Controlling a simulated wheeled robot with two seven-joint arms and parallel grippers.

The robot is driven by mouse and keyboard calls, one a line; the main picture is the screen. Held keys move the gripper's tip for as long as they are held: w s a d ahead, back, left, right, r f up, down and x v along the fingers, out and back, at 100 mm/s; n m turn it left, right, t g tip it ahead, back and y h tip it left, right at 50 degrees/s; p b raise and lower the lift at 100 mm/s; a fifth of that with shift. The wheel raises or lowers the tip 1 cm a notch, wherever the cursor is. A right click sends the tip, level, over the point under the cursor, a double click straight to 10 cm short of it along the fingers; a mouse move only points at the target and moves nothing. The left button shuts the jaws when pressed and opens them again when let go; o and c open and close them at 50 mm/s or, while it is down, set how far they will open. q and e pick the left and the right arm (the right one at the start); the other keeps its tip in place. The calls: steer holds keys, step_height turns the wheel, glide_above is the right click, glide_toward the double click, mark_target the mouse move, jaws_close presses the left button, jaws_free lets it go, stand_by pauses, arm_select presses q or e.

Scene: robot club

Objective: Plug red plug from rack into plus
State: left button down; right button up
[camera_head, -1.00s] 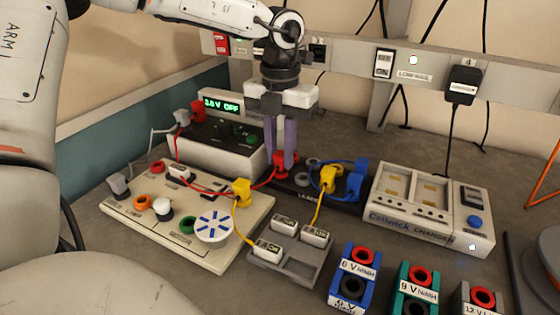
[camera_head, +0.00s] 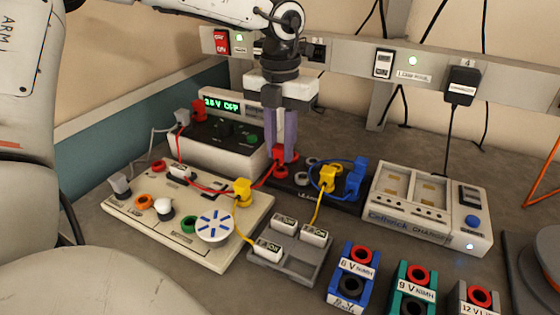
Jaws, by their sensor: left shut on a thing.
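My left gripper (camera_head: 284,150) points straight down over the black lead rack (camera_head: 318,192), its two purple fingers shut on a red plug (camera_head: 285,160). The plug is upright at the rack's left end; whether its tip is clear of the rack cannot be told. A red lead (camera_head: 262,178) runs from it leftward towards the cream lamp-and-motor board (camera_head: 125,203). A red socket ring (camera_head: 157,166) sits at the board's back edge. Another red plug (camera_head: 198,112) is at the power supply (camera_head: 215,150). No plus mark is legible. My right gripper is not in view.
A yellow plug (camera_head: 327,175) and blue plugs (camera_head: 356,178) stand on the rack just right of my fingers. A yellow plug (camera_head: 242,190) stands on the board.

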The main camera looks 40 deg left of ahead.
mark_target(280, 147)
arm_select(q)
steer(key=shift+r, duration=0.1)
steer(key=shift+r+p, duration=0.95)
steer(key=shift+r, duration=0.75)
steer(key=c, duration=2.3)
jaws_free()
steer(key=shift+c, duration=1.2)
